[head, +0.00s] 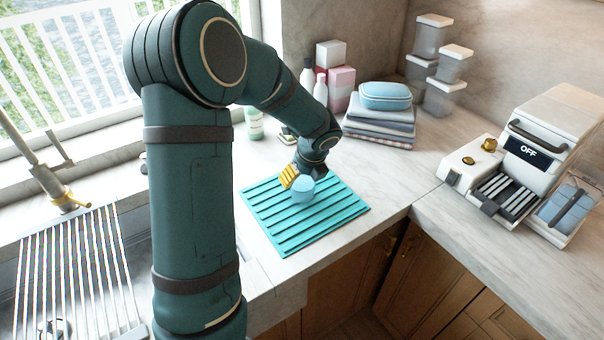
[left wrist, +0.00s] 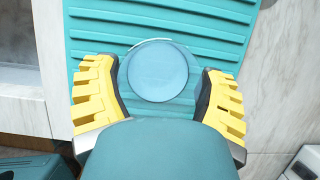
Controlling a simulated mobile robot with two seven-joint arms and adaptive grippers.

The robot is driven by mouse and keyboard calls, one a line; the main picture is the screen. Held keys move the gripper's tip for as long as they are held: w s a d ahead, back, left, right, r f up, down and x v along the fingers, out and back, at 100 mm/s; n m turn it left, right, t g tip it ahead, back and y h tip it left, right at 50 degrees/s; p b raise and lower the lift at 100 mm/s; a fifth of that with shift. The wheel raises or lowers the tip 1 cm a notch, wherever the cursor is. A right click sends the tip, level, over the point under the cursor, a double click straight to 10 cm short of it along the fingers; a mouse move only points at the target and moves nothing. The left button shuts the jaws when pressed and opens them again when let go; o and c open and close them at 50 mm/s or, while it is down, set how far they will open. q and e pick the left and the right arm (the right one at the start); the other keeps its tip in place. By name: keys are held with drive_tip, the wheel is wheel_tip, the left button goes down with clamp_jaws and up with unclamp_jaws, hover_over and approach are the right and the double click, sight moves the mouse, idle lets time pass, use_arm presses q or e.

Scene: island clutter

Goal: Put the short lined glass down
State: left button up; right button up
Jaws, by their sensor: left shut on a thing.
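The short lined glass (head: 303,191) is light blue and see-through, and shows over the teal ribbed mat (head: 338,221) in the head view. My left gripper (head: 292,179), with yellow fingers, is shut on the glass. In the left wrist view the glass (left wrist: 158,70) appears as a round blue shape between the two yellow fingers (left wrist: 160,92). The ribbed mat (left wrist: 215,15) lies beneath it. I cannot tell whether the glass touches the mat. My right gripper is not in view.
Folded cloths (head: 379,126) with a blue container (head: 386,96) on top, boxes and bottles stand behind the mat. A white machine (head: 535,150) is at the right. The sink rack (head: 75,270) is at the left. Part of the mat around the glass is free.

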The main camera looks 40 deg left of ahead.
use_arm(q)
drive_tip(key=shift+f, duration=0.3)
idle(0.5)
drive_tip(key=o, duration=1.2)
drive_tip(key=v, duration=1.2)
